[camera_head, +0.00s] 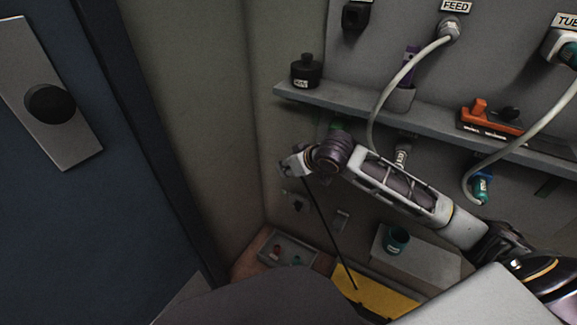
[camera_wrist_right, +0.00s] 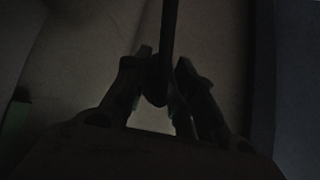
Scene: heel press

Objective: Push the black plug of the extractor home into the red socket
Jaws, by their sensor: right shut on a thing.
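A thin black cable (camera_head: 327,222) runs from the gripper down to a yellow thing (camera_head: 375,295) on the low surface. A grey box (camera_head: 266,240) in the lower corner carries a small red part (camera_head: 277,249), possibly the red socket, and a greenish part. The gripper is well above this box and apart from it. My left gripper is not in view.
A shelf (camera_head: 430,124) with a black bottle (camera_head: 306,70) and an orange tool (camera_head: 490,118) crosses the wall above my right arm. Pale cables hang from the FEED outlet (camera_head: 449,28) and the right outlet. A blue door is left.

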